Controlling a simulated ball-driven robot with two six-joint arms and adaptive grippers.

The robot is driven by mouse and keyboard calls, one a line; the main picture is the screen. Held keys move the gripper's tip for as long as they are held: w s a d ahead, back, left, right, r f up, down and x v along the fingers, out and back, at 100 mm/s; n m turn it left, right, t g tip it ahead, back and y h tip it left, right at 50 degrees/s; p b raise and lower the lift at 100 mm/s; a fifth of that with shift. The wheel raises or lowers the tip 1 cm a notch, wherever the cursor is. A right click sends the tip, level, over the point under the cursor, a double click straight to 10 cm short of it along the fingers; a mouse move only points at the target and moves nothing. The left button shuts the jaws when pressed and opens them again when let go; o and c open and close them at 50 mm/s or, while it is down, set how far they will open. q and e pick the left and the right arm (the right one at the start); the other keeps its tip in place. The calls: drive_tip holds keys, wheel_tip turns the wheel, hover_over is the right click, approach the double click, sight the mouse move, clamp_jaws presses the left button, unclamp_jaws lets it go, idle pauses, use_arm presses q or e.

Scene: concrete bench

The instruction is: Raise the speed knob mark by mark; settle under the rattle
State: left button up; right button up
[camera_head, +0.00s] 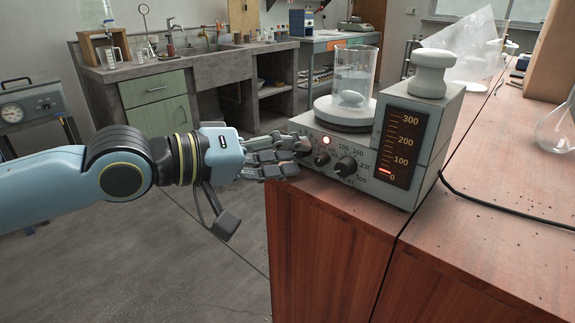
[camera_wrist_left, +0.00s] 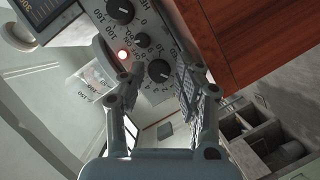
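The grey stirrer (camera_head: 425,145) stands on the wooden bench, with a beaker of clear liquid (camera_head: 355,80) on its round white plate (camera_head: 343,113). Its dark display (camera_head: 397,143) runs from 0 to 300, with a short red bar near 0. The front panel has a lit red lamp (camera_head: 326,140), a large right knob (camera_head: 346,166), a small middle knob (camera_head: 321,158) and a left knob (camera_wrist_left: 158,70). My right gripper is out of view.
A white rounded piece (camera_head: 432,75) sits on top of the display housing. A black cable (camera_head: 500,213) runs right across the bench (camera_head: 480,265). A glass flask (camera_head: 557,130) stands at the right edge. Open floor lies left of the bench.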

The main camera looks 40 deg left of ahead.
use_arm(q)
drive_tip(key=shift+r, duration=0.1)
clamp_jaws()
idle(0.3)
